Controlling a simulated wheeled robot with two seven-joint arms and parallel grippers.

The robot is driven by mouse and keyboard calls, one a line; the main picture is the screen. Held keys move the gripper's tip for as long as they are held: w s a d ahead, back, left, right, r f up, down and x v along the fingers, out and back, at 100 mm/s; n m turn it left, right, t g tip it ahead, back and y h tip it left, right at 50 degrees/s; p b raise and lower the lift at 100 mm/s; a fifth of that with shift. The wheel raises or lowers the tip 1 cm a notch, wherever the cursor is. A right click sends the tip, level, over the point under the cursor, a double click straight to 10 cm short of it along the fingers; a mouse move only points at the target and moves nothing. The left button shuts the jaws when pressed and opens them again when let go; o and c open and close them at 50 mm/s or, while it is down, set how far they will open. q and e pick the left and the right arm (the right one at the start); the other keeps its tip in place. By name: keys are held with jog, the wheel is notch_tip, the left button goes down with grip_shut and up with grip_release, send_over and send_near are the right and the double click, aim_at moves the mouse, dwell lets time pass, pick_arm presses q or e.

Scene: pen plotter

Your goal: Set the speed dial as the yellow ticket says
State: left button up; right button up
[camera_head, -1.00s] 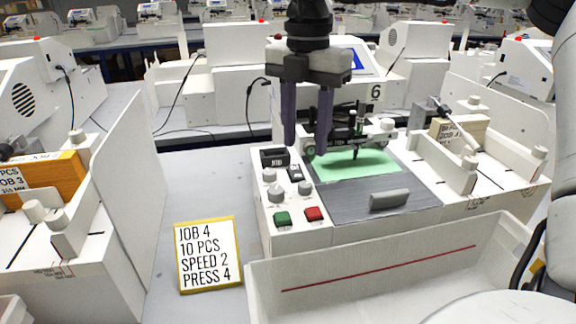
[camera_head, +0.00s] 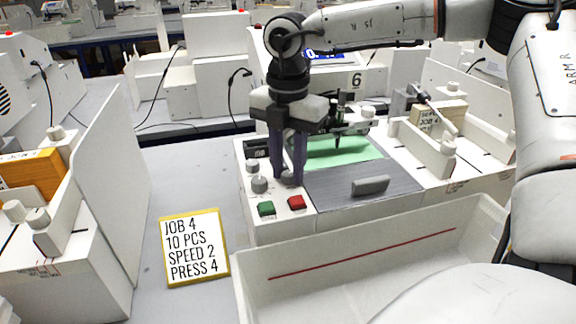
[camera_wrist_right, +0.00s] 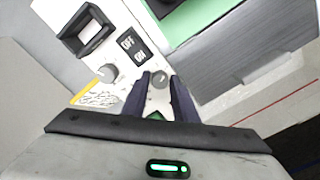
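The yellow-edged ticket (camera_head: 194,247) stands on the table left of the plotter and reads JOB 4, 10 PCS, SPEED 2, PRESS 4. The plotter's panel has grey knobs: an upper left one (camera_head: 252,167), a lower left one (camera_head: 259,185) and a right one (camera_wrist_right: 160,81). Their labels and settings are too small to read. My right gripper (camera_head: 288,180) points down at the right knob, with its dark fingers on either side of it. In the wrist view the fingers (camera_wrist_right: 161,82) look apart, with slim gaps beside the knob. My left gripper is out of view.
A green button (camera_head: 266,208) and a red button (camera_head: 297,202) sit in front of the knobs. An ON/OFF switch (camera_wrist_right: 133,46) and a black counter (camera_wrist_right: 90,30) lie behind. A white bin (camera_head: 360,250) stands in front of the plotter. A tall white panel (camera_head: 110,190) stands left.

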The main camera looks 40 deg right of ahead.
grip_shut()
jog(key=shift+n+b, duration=0.4)
jog(key=shift+f+n+b, duration=0.1)
jog(key=shift+n+b, duration=0.35)
jog(key=shift+n, duration=0.05)
jog(key=shift+n+b, duration=0.7)
jog(key=shift+n, duration=1.3)
jog(key=shift+n+b, duration=0.5)
jog(key=shift+n, duration=0.7)
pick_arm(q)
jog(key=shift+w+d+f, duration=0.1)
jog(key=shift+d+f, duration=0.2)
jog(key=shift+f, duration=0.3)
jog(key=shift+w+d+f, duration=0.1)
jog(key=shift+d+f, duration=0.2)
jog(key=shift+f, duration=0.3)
pick_arm(e)
jog(key=shift+n, duration=0.3)
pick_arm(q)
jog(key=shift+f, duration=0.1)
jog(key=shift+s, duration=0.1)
pick_arm(e)
jog(key=shift+o, duration=2.3)
grip_release()
